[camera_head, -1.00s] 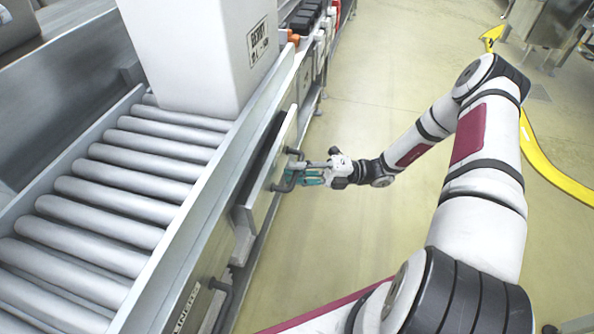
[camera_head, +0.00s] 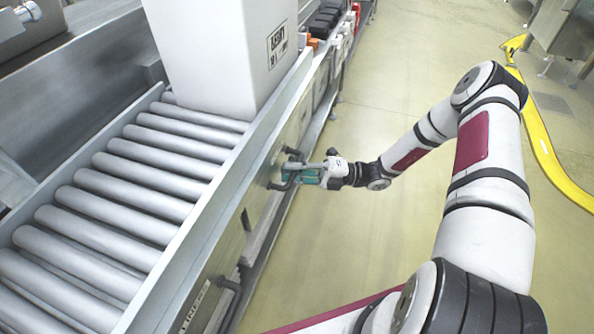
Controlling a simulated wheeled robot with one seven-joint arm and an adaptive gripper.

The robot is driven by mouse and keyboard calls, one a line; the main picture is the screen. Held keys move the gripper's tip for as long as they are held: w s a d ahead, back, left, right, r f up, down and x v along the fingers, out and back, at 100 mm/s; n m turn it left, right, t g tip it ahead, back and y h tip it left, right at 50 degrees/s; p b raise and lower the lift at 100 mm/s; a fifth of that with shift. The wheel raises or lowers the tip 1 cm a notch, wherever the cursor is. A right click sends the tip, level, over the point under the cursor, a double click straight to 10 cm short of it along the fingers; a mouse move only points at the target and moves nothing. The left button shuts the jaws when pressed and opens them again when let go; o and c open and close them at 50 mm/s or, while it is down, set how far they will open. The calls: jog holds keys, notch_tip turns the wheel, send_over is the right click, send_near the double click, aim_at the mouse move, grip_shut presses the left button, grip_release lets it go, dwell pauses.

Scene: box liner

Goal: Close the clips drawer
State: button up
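The clips drawer front (camera_head: 264,198) is a grey panel in the side of the conveyor frame, with a dark bar handle (camera_head: 284,176). It looks about flush with the frame; any small gap is too fine to see. My gripper (camera_head: 303,174), with grey fingers and teal pads, is at this handle from the right, at or touching it. Whether the fingers are closed around the handle or only rest against it is not clear. The drawer's label is not readable.
A second dark handle (camera_head: 229,284) is lower down, near a partly visible LINER label. A roller conveyor (camera_head: 130,205) carries a tall white box (camera_head: 215,60). Open floor (camera_head: 400,230) lies right of the frame, with a yellow curved strip (camera_head: 545,150) farther right.

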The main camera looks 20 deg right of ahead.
jog(key=shift+o, duration=0.4)
jog(key=v, duration=1.2)
jog(key=shift+s+f, duration=0.1)
